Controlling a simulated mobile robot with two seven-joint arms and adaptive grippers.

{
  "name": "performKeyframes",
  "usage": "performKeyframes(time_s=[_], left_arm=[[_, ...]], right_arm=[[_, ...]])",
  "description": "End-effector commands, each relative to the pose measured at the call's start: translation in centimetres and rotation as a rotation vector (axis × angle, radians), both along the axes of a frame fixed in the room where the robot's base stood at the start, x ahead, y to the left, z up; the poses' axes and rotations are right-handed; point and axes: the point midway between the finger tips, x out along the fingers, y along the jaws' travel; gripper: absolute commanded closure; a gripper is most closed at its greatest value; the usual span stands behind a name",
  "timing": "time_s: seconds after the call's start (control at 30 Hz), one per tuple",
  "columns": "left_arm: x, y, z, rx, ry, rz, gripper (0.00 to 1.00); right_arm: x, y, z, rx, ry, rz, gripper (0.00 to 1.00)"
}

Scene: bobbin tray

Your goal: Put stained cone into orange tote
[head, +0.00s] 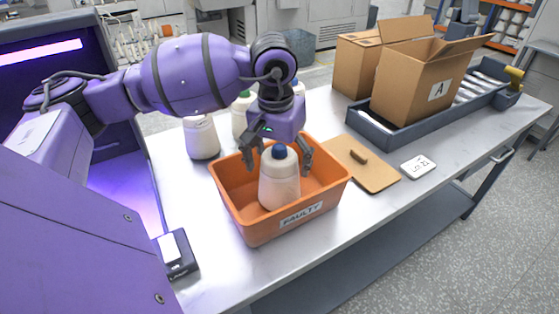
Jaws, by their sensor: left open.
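The orange tote (238,222), labelled FAULTY, stands on the metal table. A pale cone with a dark blue top (279,183) stands upright inside it; I cannot make out a clear stain on it. My left gripper (280,168) is open above the tote, with its fingers apart on either side of the cone's upper part. Another pale cone (202,138) stands behind the tote at the left. A cone with a green top (241,118) stands behind, partly hidden by my arm. My right gripper is out of view.
A tan board with a dark handle (367,172) and a small white label card (418,167) lie right of the tote. A small dark device (177,257) sits at the front left.

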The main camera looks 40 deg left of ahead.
Motion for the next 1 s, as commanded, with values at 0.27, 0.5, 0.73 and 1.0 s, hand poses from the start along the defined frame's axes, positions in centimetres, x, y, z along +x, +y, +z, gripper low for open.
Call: performKeyframes(time_s=[0.27,0.5,0.73,1.0], left_arm=[[-0.3,-0.1,4.7,0.001,-0.007,0.0,0.16],[-1.0,-0.3,9.6,0.0,-0.005,0.0,0.16],[-1.3,-0.4,11.9,-0.001,-0.001,0.0,0.16],[-1.4,-0.4,12.1,0.0,0.0,0.001,0.16]], right_arm=[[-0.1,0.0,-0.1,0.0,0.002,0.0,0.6],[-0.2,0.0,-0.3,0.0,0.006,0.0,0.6],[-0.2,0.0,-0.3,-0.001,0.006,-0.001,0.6],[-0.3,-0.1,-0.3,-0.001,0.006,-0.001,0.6]])
